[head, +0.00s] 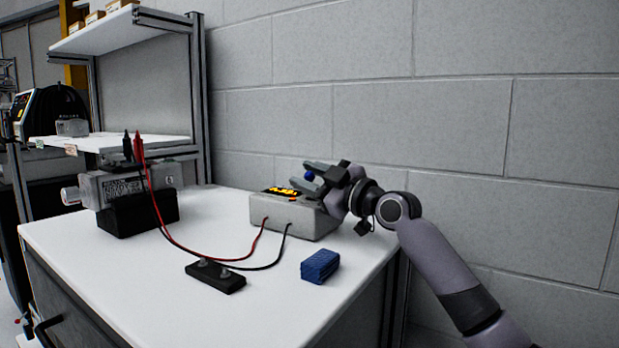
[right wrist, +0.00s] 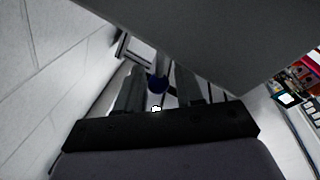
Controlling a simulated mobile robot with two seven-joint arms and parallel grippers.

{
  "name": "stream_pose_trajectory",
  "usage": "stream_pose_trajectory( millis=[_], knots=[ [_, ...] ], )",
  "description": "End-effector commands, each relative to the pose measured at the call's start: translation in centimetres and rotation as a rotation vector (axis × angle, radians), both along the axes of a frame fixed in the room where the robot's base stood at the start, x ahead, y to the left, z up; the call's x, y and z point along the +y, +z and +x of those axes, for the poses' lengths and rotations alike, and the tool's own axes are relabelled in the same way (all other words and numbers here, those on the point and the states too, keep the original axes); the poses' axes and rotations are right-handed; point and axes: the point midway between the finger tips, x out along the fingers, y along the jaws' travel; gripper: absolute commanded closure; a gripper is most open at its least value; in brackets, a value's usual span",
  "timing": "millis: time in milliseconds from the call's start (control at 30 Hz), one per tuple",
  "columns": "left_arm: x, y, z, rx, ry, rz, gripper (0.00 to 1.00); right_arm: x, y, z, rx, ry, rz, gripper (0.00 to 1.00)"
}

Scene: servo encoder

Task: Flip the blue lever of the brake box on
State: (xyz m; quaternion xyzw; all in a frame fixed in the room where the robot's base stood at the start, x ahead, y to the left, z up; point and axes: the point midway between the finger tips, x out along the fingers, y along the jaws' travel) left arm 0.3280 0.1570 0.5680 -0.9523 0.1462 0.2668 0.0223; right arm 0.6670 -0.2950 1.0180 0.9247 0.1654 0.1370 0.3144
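The brake box (head: 283,216) is a grey box with a yellow and black label on top, standing at the back right of the white table. The blue knob of its lever (head: 309,175) shows above the box. My right gripper (head: 305,176) reaches in from the right over the box, its fingers open on either side of the knob. In the right wrist view the blue knob (right wrist: 157,84) lies between the two fingers, with a gap that seems to remain on each side. The lever's stem is mostly hidden. My left gripper is not in view.
A blue block (head: 320,266) and a black terminal block (head: 215,277) lie in front of the box. Red and black cables run from the box to the left. A grey motor unit (head: 125,190) stands at left on a black base. A block wall is close behind.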

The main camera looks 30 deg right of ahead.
Motion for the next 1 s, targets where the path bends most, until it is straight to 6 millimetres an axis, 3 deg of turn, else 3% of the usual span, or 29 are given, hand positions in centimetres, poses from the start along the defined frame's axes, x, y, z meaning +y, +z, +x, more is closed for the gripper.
stream_pose_trajectory(
  millis=[300,467,1000],
  knots=[
    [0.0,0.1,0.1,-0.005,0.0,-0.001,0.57,0.0,0.1,0.0,-0.001,0.0,0.001,0.54],
    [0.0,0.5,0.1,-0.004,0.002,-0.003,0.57,0.0,1.7,0.0,-0.003,0.0,0.003,0.54],
    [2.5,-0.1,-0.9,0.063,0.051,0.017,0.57,0.0,14.7,-0.1,-0.004,-0.001,0.002,0.54]
  ],
)
